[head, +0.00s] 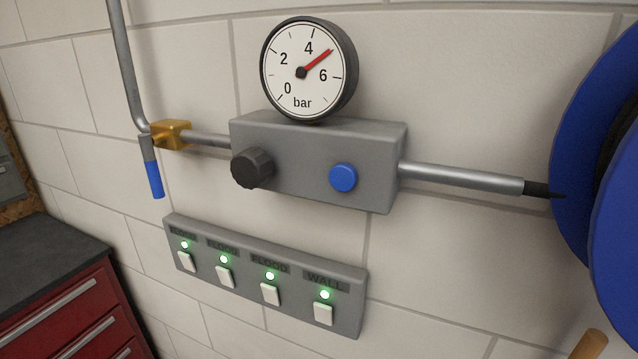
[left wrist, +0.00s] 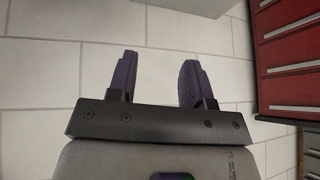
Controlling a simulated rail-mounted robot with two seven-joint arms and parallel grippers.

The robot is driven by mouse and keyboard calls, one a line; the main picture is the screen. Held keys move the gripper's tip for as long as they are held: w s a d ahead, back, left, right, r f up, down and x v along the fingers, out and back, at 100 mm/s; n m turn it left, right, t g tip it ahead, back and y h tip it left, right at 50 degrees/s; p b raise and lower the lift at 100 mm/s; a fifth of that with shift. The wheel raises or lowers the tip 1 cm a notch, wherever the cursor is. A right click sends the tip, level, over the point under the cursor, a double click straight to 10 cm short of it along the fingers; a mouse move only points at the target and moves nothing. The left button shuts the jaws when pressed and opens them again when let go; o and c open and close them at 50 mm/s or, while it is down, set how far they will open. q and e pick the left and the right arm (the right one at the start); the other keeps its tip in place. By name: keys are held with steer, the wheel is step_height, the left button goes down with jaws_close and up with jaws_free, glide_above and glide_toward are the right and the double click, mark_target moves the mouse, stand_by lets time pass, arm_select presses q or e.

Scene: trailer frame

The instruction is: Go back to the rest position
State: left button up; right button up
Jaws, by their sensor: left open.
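My left gripper (left wrist: 157,80) shows in the left wrist view. Its two purple-padded fingers are apart, with nothing between them but the pale block wall behind. No gripper shows in the head view, and my right gripper is in neither view.
In the head view, a grey regulator block (head: 305,140) on the wall carries a pressure gauge (head: 308,70) reading about 5 bar. A switch panel (head: 262,290) with lit green lamps sits below. A blue hose reel (head: 580,140) is at right. A red drawer cabinet (head: 70,315) also shows in the left wrist view (left wrist: 288,50).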

arm_select(q)
steer(key=s+d+f+g+p, duration=0.1)
steer(key=s+f+g+p, duration=0.3)
steer(key=s, duration=0.7)
step_height(320, 180, up, 37)
steer(key=w+t+p, duration=0.1)
steer(key=p, duration=3.4)
steer(key=shift+r, duration=0.2)
